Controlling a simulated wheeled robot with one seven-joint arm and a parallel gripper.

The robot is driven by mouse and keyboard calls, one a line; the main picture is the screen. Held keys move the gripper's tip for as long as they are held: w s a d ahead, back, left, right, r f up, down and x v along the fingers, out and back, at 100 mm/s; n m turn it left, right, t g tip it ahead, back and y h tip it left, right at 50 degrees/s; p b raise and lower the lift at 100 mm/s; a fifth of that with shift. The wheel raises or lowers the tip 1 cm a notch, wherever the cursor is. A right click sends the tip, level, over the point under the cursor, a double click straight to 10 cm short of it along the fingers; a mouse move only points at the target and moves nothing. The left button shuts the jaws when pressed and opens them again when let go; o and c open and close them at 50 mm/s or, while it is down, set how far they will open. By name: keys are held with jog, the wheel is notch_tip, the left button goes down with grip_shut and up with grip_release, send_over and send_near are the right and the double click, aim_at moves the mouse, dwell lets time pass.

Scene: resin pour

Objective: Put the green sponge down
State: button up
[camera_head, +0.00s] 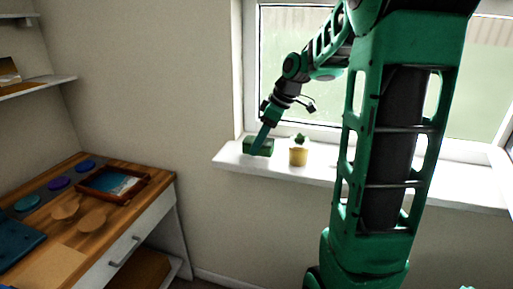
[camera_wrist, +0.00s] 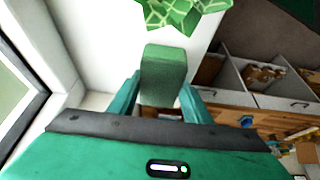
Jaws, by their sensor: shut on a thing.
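The green sponge (camera_head: 259,147) is a small block at the left end of the white windowsill (camera_head: 335,175) in the head view. My gripper (camera_head: 261,140) reaches down over the sill and is shut on the sponge. In the wrist view the sponge (camera_wrist: 163,75) stands out between the two teal fingers of my gripper (camera_wrist: 160,98). I cannot tell whether the sponge's underside touches the sill or is slightly above it.
A potted plant (camera_head: 299,154) in a yellow pot stands just right of the sponge; its leaves (camera_wrist: 180,12) show in the wrist view. The window is behind. A wooden desk (camera_head: 150,185) with a framed tray (camera_head: 112,184) and several coloured discs stands at left.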

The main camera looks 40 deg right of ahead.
jog(key=shift+f, duration=0.8)
jog(key=shift+f, duration=0.2)
jog(key=o, duration=1)
jog(key=shift+c, duration=0.2)
jog(key=shift+s+a+f, duration=0.1)
jog(key=shift+a, duration=0.1)
jog(key=v, duration=1.2)
jog(key=shift+r, duration=0.35)
